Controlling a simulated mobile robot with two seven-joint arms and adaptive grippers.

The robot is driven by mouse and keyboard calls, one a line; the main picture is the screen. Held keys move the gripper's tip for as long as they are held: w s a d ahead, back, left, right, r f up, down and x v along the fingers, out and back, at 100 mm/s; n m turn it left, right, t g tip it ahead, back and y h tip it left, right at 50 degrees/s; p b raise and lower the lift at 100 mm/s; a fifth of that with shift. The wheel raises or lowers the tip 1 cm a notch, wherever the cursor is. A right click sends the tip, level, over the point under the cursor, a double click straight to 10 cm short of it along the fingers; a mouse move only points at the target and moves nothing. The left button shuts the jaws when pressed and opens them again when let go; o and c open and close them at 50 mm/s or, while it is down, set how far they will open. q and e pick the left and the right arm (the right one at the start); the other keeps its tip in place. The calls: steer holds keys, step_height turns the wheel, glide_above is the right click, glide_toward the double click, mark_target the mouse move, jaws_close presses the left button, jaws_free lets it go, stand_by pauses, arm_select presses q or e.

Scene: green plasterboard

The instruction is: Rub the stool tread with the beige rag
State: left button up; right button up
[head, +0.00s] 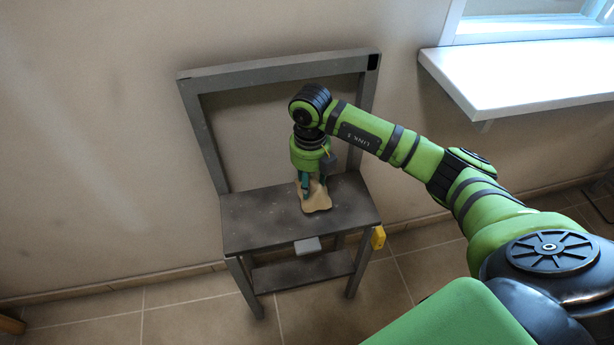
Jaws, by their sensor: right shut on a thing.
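The beige rag (316,201) lies on the upper tread (256,222) of the grey stool, a little right of the tread's middle. My right gripper (311,188) points down over the tread and is shut on the rag. Its fingertips are partly hidden by the rag's folds. The rag appears to touch the tread. The tread is dark grey with light specks. A lower tread (300,271) shows beneath it. My left gripper is not in the head view.
The stool's grey upright frame (278,71) rises behind the tread against the wall. A yellow piece (378,238) hangs at the tread's right end, and a light grey piece (307,246) at its front edge. A white windowsill (525,75) juts out at upper right.

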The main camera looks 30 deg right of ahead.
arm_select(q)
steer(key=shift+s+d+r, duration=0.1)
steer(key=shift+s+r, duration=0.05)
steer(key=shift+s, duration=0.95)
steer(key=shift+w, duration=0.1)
